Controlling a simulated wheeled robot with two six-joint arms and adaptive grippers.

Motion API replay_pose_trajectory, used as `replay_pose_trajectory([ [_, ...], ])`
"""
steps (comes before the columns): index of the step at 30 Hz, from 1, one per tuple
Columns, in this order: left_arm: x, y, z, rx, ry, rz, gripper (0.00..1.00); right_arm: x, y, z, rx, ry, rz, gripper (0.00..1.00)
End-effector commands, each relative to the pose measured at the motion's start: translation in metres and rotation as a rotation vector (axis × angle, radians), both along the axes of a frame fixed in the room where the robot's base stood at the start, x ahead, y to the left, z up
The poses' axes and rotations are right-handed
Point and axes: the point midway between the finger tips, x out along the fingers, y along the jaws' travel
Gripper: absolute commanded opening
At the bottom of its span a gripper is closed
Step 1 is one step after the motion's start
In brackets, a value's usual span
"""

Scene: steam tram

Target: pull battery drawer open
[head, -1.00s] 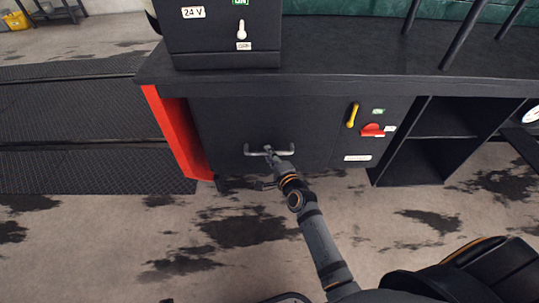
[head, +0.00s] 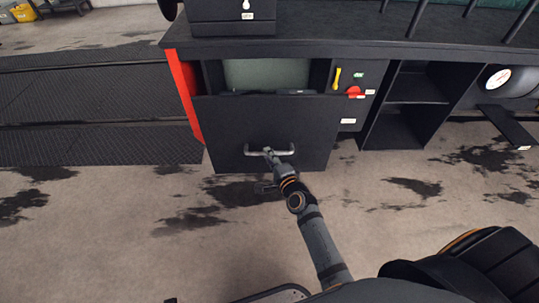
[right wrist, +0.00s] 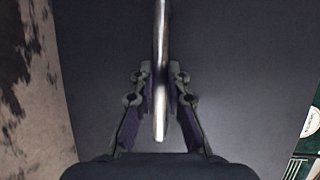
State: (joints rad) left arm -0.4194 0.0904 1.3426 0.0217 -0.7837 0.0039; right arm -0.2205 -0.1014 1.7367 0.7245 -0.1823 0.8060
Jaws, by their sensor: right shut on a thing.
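The battery drawer (head: 235,120) has a dark front panel that stands out from the bench, with a gap above it showing a grey-green inside. Its metal bar handle (head: 255,153) is on the front. My right gripper (head: 272,157) is at the handle's middle. In the right wrist view the fingers (right wrist: 161,100) close on both sides of the shiny handle bar (right wrist: 160,65), with the drawer front (right wrist: 225,75) behind. My left gripper is not in view.
Right of the drawer are a yellow lever (head: 337,78) and a red switch (head: 355,91). Open shelves (head: 410,110) and a gauge (head: 497,78) are further right. A red panel (head: 184,95) borders the drawer on the left. The stained floor (head: 120,235) in front is free.

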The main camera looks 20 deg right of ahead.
Motion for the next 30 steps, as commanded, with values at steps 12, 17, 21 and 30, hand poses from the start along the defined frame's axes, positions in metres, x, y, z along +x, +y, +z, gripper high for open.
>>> replay_pose_trajectory([
  [12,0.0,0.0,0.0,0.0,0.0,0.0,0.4,-0.003,0.001,-0.007,0.0,0.013,0.004,0.22],
  [17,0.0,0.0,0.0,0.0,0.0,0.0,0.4,-0.002,0.001,-0.005,0.0,0.01,0.003,0.37],
  [21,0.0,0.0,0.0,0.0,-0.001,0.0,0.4,-0.002,0.001,-0.003,0.0,0.007,0.001,0.37],
  [30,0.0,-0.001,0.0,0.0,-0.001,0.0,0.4,-0.031,-0.003,0.002,0.0,0.008,0.001,0.37],
])
